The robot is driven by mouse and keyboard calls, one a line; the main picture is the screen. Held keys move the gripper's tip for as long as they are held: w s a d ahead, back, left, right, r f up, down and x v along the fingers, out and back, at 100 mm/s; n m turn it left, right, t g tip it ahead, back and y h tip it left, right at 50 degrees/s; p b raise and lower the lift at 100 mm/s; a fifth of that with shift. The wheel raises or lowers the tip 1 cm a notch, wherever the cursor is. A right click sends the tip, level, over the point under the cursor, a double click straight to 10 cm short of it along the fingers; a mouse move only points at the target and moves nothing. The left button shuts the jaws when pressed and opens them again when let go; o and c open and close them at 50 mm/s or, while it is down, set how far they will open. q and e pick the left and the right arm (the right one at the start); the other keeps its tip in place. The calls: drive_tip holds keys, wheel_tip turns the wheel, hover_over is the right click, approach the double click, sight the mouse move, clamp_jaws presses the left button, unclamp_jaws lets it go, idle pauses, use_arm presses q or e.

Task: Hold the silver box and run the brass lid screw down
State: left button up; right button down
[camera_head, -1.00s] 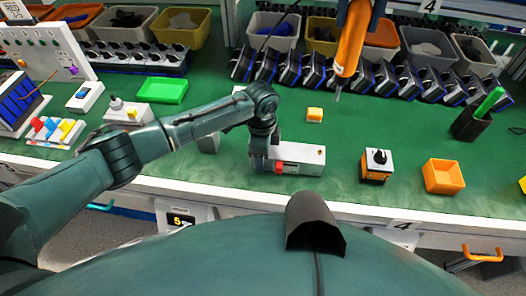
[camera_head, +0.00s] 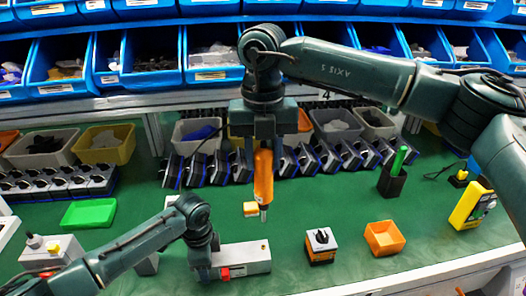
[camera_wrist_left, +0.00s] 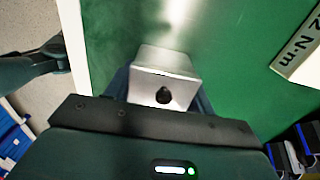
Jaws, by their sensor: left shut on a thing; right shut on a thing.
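The silver box (camera_head: 248,257) lies on the green bench in the head view, its long side running left to right. My left gripper (camera_head: 210,262) is shut on its left end. The left wrist view shows the box (camera_wrist_left: 163,88) between the fingers, with a dark hole in its near face. My right gripper (camera_head: 263,143) is shut on an orange screwdriver (camera_head: 263,177). The driver hangs nearly upright, its tip pointing down above the box's far right end and apart from it in the picture. The brass lid screw is too small to make out clearly now.
A black-knobbed switch (camera_head: 321,243) and an orange open bin (camera_head: 384,238) stand right of the box. A small yellow block (camera_head: 250,209) lies behind it. A row of dark switches and parts bins (camera_head: 199,133) lines the back. A green tray (camera_head: 88,213) lies left.

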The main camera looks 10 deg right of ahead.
sight(263, 187)
drive_tip(key=shift+s+f, duration=0.1)
drive_tip(key=shift+f, duration=3.75)
use_arm(q)
drive_tip(key=o, duration=0.9)
drive_tip(key=shift+c, duration=0.2)
drive_tip(key=c, duration=0.7)
drive_tip(key=shift+c, duration=0.8)
use_arm(e)
drive_tip(key=c, duration=1.5)
unclamp_jaws()
clamp_jaws()
